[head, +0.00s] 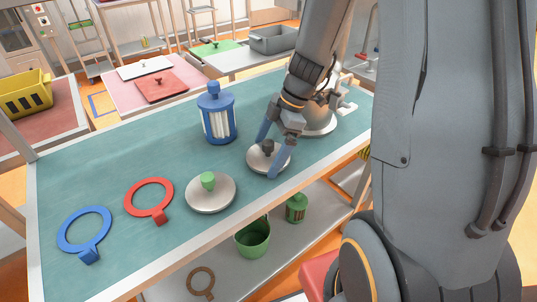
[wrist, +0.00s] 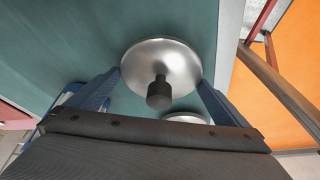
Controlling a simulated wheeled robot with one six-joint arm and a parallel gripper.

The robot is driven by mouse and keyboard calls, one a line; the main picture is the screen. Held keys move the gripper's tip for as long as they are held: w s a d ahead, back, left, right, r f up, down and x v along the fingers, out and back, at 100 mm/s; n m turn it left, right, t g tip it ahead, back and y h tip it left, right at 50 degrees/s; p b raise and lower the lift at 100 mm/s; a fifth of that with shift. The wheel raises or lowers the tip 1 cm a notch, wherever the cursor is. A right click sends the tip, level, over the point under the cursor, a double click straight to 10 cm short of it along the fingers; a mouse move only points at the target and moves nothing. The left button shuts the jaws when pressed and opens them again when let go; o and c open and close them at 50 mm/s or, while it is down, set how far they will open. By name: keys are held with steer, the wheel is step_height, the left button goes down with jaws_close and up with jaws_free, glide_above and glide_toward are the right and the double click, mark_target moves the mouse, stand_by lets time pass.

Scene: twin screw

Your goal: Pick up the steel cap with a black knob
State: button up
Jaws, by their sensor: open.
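The steel cap with a black knob is a round, shiny disc (head: 258,164) lying flat on the teal table top, right of the middle in the head view. In the wrist view the cap (wrist: 160,62) is at the upper middle, and its black knob (wrist: 159,93) stands toward the camera. My gripper (head: 266,155) is open over the cap, with its blue fingers on either side of the knob. In the wrist view the fingers (wrist: 160,88) show left and right of the cap's lower part. I cannot tell the exact height of the fingertips above the cap.
A steel cap with a green knob (head: 211,194) lies left of the target. A blue-lidded canister (head: 217,117) stands behind. Red (head: 149,182) and blue (head: 84,210) rings lie further left. A steel pot (head: 320,122) stands behind my gripper. The table's front edge is close.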

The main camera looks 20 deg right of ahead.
steer(key=c, duration=1)
steer(key=shift+c, duration=0.2)
steer(key=shift+r, duration=0.2)
